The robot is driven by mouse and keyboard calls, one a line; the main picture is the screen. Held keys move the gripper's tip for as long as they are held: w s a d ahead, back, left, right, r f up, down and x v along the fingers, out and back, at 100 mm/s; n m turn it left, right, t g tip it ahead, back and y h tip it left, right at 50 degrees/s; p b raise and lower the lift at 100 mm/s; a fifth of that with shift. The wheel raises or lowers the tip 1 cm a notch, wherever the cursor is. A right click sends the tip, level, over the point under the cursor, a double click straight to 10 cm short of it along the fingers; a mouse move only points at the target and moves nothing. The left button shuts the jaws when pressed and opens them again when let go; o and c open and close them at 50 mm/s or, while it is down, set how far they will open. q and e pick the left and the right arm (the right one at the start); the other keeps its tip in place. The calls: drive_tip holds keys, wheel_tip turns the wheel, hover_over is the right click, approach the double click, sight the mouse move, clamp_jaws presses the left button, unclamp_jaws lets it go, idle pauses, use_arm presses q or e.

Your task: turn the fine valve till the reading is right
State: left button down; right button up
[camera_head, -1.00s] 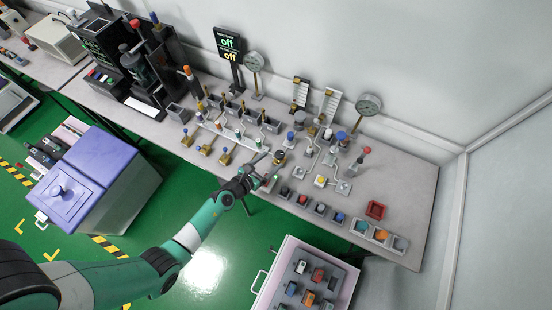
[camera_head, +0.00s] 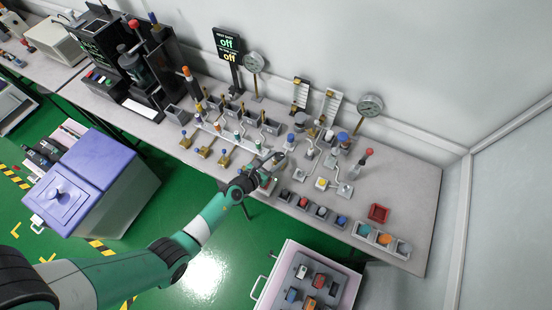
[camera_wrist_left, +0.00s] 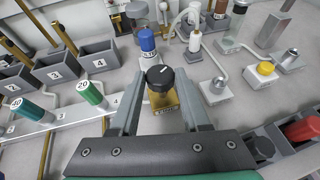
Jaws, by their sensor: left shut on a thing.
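The valve with a black round knob (camera_wrist_left: 160,77), a white mark on its top and a brass body, stands between the fingers of my left gripper (camera_wrist_left: 160,92) in the left wrist view. The fingers are shut on it, one on each side. In the head view my left gripper (camera_head: 276,160) reaches over the front of the bench and mostly covers the valve. Two round dial gauges, one at the back middle (camera_head: 254,62) and one to the right (camera_head: 370,105), stand on posts. Their readings are too small to tell. My right gripper is not in view.
A blue-capped fitting (camera_wrist_left: 147,42) stands close behind the valve. A black display (camera_head: 228,43) reads "off" twice. A red tray (camera_head: 379,212) is at the bench's right.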

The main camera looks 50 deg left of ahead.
use_arm(q)
drive_tip(key=shift+a+f+m+h+b, duration=0.15)
drive_tip(key=shift+m+h+b, duration=0.15)
drive_tip(key=shift+b, duration=0.3)
drive_tip(key=m+h+b, duration=0.1)
drive_tip(key=b, duration=0.1)
drive_tip(key=m+h+b, duration=0.2)
drive_tip(key=shift+a+h, duration=0.3)
drive_tip(key=shift+a, duration=0.1)
drive_tip(key=m+h+b, duration=0.2)
drive_tip(key=h+b, duration=0.1)
drive_tip(key=shift+w+a+m+g, duration=0.1)
drive_tip(key=shift+a+m+g, duration=0.1)
drive_tip(key=shift+m+g, duration=0.2)
drive_tip(key=shift+m+g+h+b, duration=0.5)
drive_tip(key=shift+m+h+b, duration=0.35)
drive_tip(key=shift+b, duration=0.2)
drive_tip(key=shift+c, duration=1.9)
unclamp_jaws()
